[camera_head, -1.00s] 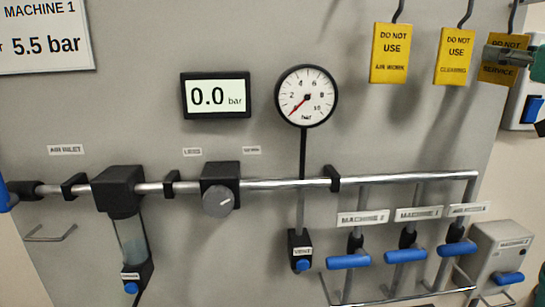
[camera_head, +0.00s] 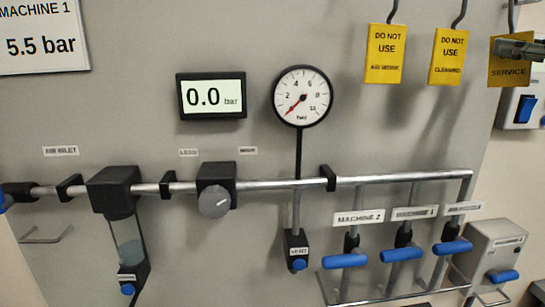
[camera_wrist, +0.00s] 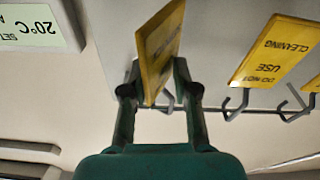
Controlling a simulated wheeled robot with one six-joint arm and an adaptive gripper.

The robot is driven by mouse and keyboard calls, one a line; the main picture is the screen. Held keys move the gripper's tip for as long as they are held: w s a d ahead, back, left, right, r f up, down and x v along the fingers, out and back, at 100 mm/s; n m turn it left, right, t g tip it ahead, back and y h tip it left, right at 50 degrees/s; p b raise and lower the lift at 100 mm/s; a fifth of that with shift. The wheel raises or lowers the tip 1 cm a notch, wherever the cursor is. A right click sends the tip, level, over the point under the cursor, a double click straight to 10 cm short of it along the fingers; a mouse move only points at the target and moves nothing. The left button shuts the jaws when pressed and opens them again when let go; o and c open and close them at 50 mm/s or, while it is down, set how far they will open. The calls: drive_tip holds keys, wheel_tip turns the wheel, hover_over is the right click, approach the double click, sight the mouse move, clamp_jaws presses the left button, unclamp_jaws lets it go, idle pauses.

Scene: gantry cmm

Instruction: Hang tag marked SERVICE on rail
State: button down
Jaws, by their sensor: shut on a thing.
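The yellow tag marked SERVICE (camera_head: 509,73) is at the upper right in the head view, upright in front of the grey panel. My gripper (camera_head: 518,48) is shut on it and covers its upper lettering. In the wrist view, the tag (camera_wrist: 160,45) stands nearly edge-on between the fingers of my gripper (camera_wrist: 158,92). A dark hook (camera_head: 511,14) shows just above the tag. I cannot tell whether the tag hangs from it. In the wrist view, a thin dark rail (camera_wrist: 262,110) with metal hooks runs behind the fingers.
Two yellow tags, AIR WORK (camera_head: 385,54) and CLEANING (camera_head: 449,55), hang from hooks to the left of the held tag. A switch box (camera_head: 523,108) is below it. The pressure gauge (camera_head: 302,96) and the pipe (camera_head: 270,184) with blue-handled valves are farther left and lower.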

drive_tip(key=s, duration=0.7)
drive_tip(key=shift+f, duration=0.15)
idle(0.5)
drive_tip(key=shift+d, duration=0.1)
